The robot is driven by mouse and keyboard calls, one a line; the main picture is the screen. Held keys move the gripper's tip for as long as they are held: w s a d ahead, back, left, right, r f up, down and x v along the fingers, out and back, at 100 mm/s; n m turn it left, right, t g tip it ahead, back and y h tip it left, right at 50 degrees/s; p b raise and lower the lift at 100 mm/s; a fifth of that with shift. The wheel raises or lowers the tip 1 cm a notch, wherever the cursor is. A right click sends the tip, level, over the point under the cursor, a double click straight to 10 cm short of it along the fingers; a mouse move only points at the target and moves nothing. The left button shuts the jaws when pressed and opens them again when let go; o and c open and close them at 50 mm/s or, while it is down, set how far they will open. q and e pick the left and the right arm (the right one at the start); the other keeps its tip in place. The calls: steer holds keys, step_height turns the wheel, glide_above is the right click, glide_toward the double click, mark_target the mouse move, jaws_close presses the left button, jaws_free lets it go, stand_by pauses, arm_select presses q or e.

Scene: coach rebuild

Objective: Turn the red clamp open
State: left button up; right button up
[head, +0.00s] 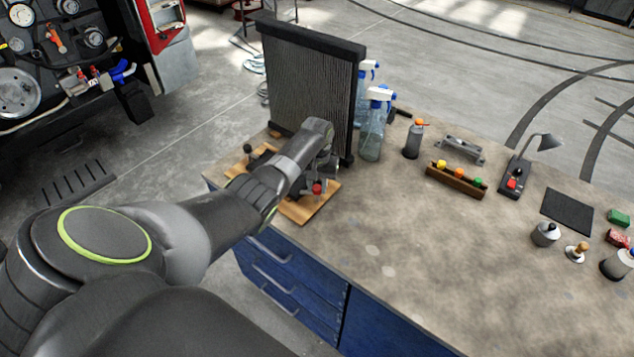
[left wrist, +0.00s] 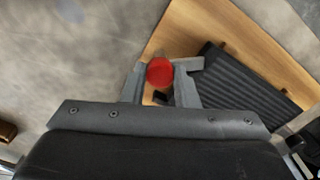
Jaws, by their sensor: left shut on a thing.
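The red clamp's round knob (head: 317,188) shows at the right part of a wooden board (head: 302,211) near the workbench's left end. In the left wrist view, the red knob (left wrist: 160,71) sits between the two fingers of my left gripper (left wrist: 161,78), which is shut on it. The wooden board (left wrist: 240,45) and a black ribbed block (left wrist: 245,85) lie beyond. In the head view my left arm covers much of the board and the clamp's lower parts. My right gripper is not in view.
A tall finned radiator (head: 308,85) stands just behind the board. Spray bottles (head: 373,130), a grey canister (head: 414,139) and a wooden rack (head: 456,181) with coloured knobs stand to the right. The bench's front middle is clear. A black-ball lever (head: 247,149) rises at the board's left.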

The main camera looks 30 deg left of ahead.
arm_select(q)
steer(key=n, duration=0.5)
steer(key=shift+n, duration=0.3)
steer(key=shift+w+r+n, duration=0.1)
steer(key=shift+n, duration=2.1)
steer(key=o, duration=1)
